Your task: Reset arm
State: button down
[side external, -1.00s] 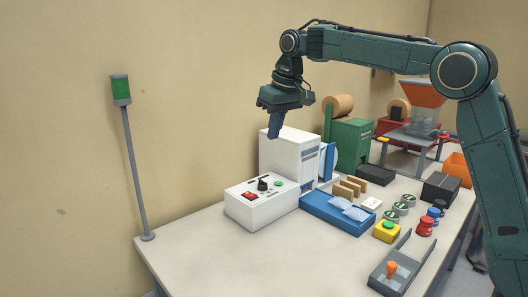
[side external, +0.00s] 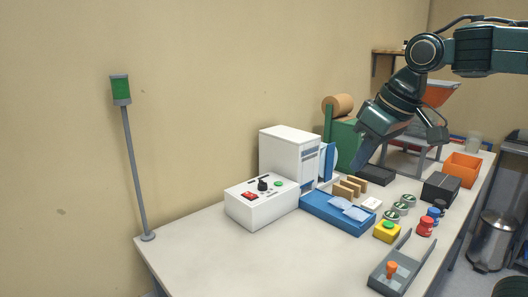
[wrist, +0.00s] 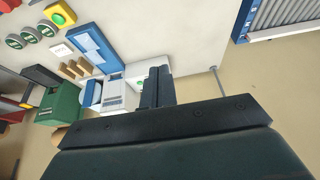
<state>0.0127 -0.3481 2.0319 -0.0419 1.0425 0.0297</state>
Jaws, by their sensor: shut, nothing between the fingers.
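My gripper (side external: 360,161) hangs above the back part of the table in the side external view, tilted down to the left, in front of the green machine. In the wrist view its dark fingers (wrist: 158,88) are together with nothing between them. The gripper looks clear of the things on the table.
The table (side external: 200,265) holds a white machine (side external: 285,155), a control box (side external: 258,208), a blue tray (side external: 325,217), several round tins (side external: 393,215), a yellow button box (side external: 387,232) and an orange bin (side external: 462,168). A signal pole (side external: 133,170) stands at the left. The front left tabletop is clear.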

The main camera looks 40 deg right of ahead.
jog(key=s+f, duration=0.8)
jog(key=s, duration=0.4)
jog(key=shift+d+t, duration=0.15)
jog(key=shift+t, duration=0.25)
